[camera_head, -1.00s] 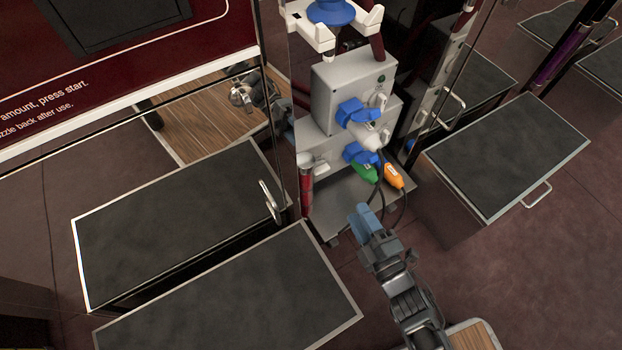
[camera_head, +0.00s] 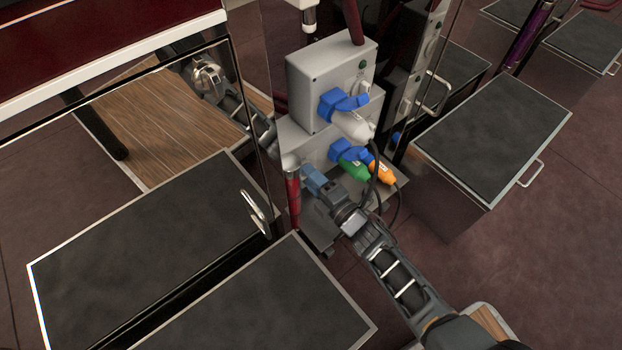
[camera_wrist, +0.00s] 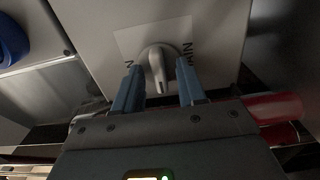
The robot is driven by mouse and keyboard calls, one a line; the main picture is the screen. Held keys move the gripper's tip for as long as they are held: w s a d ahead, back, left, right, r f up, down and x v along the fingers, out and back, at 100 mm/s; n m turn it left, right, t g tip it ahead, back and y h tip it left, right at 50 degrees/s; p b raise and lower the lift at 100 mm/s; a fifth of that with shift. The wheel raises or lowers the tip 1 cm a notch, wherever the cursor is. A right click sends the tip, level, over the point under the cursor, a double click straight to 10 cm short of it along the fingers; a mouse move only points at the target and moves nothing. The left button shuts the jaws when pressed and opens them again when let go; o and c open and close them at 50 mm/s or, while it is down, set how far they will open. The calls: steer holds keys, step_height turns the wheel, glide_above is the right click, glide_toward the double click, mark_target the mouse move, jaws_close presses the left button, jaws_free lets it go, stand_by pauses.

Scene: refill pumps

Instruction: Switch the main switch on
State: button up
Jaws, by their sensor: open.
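In the wrist view, the grey rotary main switch (camera_wrist: 158,66) sits on a pale label with dark lettering, partly hidden by my gripper. Its handle points down towards my gripper. My gripper (camera_wrist: 159,82) is open, with one blue finger on each side of the handle. Contact with the handle cannot be told. In the head view, my gripper (camera_head: 308,176) is at the left front of the lower grey box (camera_head: 298,145) and hides the switch there.
A grey upper box (camera_head: 310,85) carries a white plug (camera_head: 352,126). Green (camera_head: 353,170) and orange (camera_head: 380,174) plugs with hanging cables are right of my gripper. A red cylinder (camera_wrist: 275,108) is close on the right in the wrist view. Dark-topped cabinets (camera_head: 130,235) stand left.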

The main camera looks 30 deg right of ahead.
steer(key=shift+w, duration=0.25)
jaws_close()
stand_by(0.3)
